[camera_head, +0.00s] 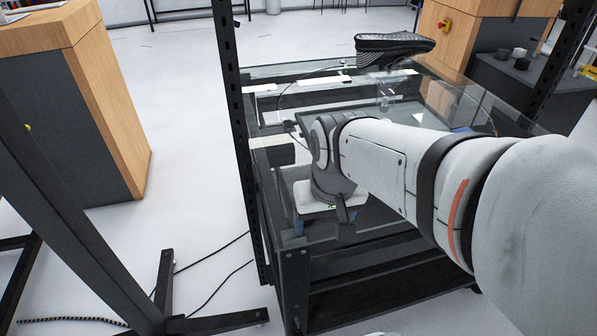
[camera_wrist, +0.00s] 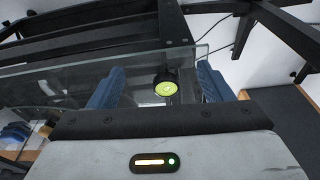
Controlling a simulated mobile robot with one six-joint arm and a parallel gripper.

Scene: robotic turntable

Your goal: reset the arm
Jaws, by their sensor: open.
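My arm reaches in from the right in the head view, over the glass-topped table (camera_head: 385,222), with its wrist bent down near the table's left front corner. My gripper (camera_wrist: 160,72) shows its two blue fingers in the wrist view. They are spread apart with nothing held between them. A small round part with a yellow-green face (camera_wrist: 166,87) shows between the fingers in that view. How far the fingertips are from the glass is hard to tell.
A dark shoe (camera_head: 394,46) sits raised above the turntable's clear disc (camera_head: 310,95) at the back. A black upright post (camera_head: 236,130) stands at the table's left. A wood and grey cabinet (camera_head: 75,110) stands further left. Cables lie on the open floor between.

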